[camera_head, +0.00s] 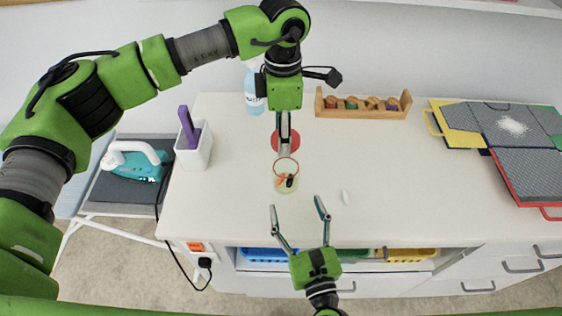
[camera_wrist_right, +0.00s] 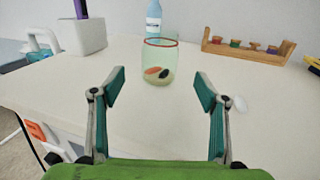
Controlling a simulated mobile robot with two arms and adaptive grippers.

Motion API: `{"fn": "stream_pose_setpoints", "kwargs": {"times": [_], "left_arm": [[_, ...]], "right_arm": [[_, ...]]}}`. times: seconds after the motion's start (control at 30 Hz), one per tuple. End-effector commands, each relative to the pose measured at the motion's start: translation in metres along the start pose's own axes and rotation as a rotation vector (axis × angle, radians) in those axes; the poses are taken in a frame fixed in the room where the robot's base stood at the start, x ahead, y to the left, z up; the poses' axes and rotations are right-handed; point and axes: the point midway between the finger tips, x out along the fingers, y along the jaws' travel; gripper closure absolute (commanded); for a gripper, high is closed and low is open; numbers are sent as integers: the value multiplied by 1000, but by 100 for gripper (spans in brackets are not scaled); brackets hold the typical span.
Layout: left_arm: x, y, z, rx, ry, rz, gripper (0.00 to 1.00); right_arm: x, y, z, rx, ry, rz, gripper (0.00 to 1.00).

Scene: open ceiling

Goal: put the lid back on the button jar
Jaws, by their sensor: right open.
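The button jar (camera_head: 287,184), clear with a red rim, stands upright and uncovered on the white table; a few orange and black buttons lie in it. It also shows in the right wrist view (camera_wrist_right: 160,62). A red round lid (camera_head: 293,141) shows just behind the jar, partly hidden by my left gripper (camera_head: 284,152). That gripper points down, seen edge-on; I cannot tell whether it holds the lid or hangs over it. My right gripper (camera_head: 299,211) is open and empty at the table's front edge, its fingers spread on the jar's near side, apart from it.
A blue bottle (camera_head: 254,92) and a wooden rack (camera_head: 362,107) stand at the back. A white holder (camera_head: 194,152) with a purple item is at left, beside a teal iron (camera_head: 138,166). Grey folders (camera_head: 511,127) lie at right. A small white object (camera_head: 345,198) lies right of the jar.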

Motion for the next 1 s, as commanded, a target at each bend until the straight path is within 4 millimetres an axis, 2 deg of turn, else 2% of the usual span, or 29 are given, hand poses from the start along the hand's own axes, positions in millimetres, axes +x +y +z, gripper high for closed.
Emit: {"fn": "stream_pose_setpoints", "kwargs": {"times": [0.33, 0.47, 1.0], "left_arm": [[0, 0, 0, 2, 0, 0, 62], [0, 0, 0, 2, 0, 0, 62], [0, 0, 0, 2, 0, 0, 62]], "right_arm": [[1, 0, 0, -1, 1, 0, 32], [9, 0, 0, -1, -1, -2, 32], [102, 0, 0, -1, -1, -1, 32]]}}
